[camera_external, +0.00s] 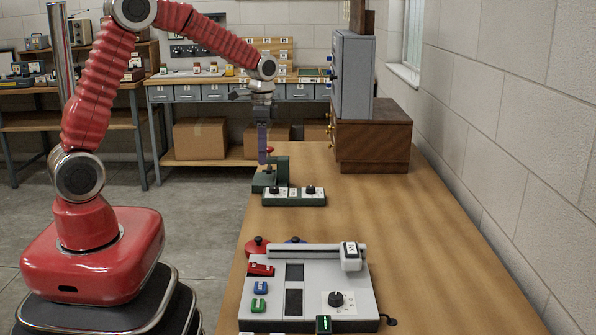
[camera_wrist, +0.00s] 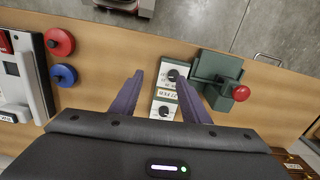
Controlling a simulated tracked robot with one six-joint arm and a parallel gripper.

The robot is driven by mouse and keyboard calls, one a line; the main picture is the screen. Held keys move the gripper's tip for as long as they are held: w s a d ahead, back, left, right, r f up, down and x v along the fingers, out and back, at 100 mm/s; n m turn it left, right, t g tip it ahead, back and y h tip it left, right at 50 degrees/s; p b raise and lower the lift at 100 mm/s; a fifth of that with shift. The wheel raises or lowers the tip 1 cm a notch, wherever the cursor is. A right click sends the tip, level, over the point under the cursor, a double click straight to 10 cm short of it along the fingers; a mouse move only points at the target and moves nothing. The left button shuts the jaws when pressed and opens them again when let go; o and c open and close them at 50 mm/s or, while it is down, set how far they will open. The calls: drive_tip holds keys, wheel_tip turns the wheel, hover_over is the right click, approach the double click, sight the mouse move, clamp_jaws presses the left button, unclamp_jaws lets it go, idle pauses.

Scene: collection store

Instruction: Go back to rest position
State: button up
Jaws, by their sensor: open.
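My red arm reaches over the wooden table (camera_external: 420,235) from the left. My gripper (camera_external: 263,160) points down near the green lever box (camera_external: 272,182) with its red ball knob, at the table's left edge. In the wrist view my gripper (camera_wrist: 160,78) is open, its two purple fingers spread with nothing held between them. A two-knob panel (camera_wrist: 166,92) shows between and beyond the fingers. The lever box (camera_wrist: 213,75) and its red knob (camera_wrist: 240,93) lie right of the fingers. I cannot tell the exact height above the table.
A grey console (camera_external: 345,300) with a slider, dial and coloured switches fills the near table. Red (camera_wrist: 60,42) and blue (camera_wrist: 64,75) round buttons sit beside it. A wooden cabinet (camera_external: 375,140) bears a grey box (camera_external: 352,80) at the far end. The table's right side is clear.

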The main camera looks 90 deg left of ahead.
drive_tip(key=s+d+r+t, duration=0.2)
drive_tip(key=s+d+r, duration=0.2)
drive_tip(key=d, duration=0.7)
drive_tip(key=s+d+r+t, duration=0.2)
drive_tip(key=s+d+r, duration=0.3)
drive_tip(key=d, duration=0.6)
drive_tip(key=s+d+r+t, duration=0.1)
drive_tip(key=s+d+r, duration=0.3)
drive_tip(key=d, duration=0.7)
drive_tip(key=shift+s+d+r+m+t, duration=0.25)
drive_tip(key=shift+s+d+m+t, duration=0.1)
drive_tip(key=shift+s+m+t, duration=0.1)
drive_tip(key=shift+o, duration=0.5)
